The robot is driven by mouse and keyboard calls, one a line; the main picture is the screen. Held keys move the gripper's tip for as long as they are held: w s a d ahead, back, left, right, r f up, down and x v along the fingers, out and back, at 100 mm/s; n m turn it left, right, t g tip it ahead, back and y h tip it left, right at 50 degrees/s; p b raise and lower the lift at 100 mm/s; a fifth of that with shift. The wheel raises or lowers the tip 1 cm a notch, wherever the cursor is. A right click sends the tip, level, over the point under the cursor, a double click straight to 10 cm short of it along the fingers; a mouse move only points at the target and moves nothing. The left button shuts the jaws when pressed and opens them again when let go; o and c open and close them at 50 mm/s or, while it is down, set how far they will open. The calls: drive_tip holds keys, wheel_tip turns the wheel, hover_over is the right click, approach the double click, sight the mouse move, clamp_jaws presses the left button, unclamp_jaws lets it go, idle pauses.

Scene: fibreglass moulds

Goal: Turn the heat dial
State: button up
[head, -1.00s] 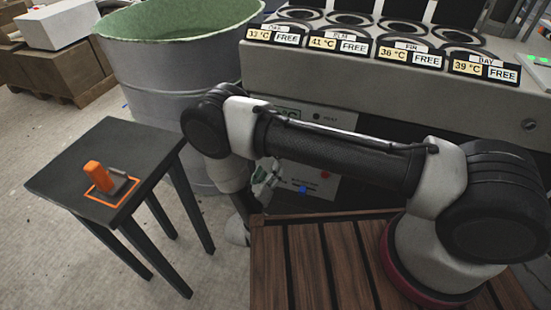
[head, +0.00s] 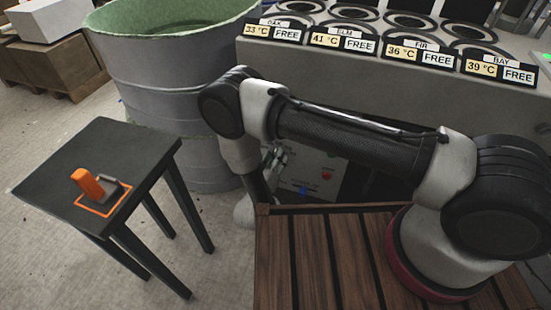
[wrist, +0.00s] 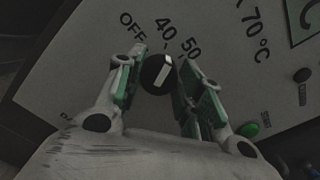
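The heat dial (wrist: 157,73) is a black round knob with a white pointer bar, on a grey panel (wrist: 75,60) marked OFF, 40, 50 and 70 °C. The bar points up and slightly right, roughly toward the 40. My gripper (wrist: 160,88) has one green-padded finger on each side of the dial. The fingers are apart with the dial between them; whether they touch it I cannot tell. In the head view my gripper (head: 278,158) is at the panel (head: 318,180), partly behind my arm, and the dial is hidden.
A green button (wrist: 248,129) and a black knob (wrist: 302,75) sit right of the dial. A grey drum (head: 170,70) and a black table (head: 60,180) with an orange-handled tool (head: 88,183) stand left.

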drive_tip(key=shift+c, duration=0.9)
drive_tip(key=m, duration=0.5)
drive_tip(key=o, duration=1)
drive_tip(key=shift+r, duration=0.1)
wheel_tip(320, 180, up, 10)
drive_tip(key=shift+f, duration=0.1)
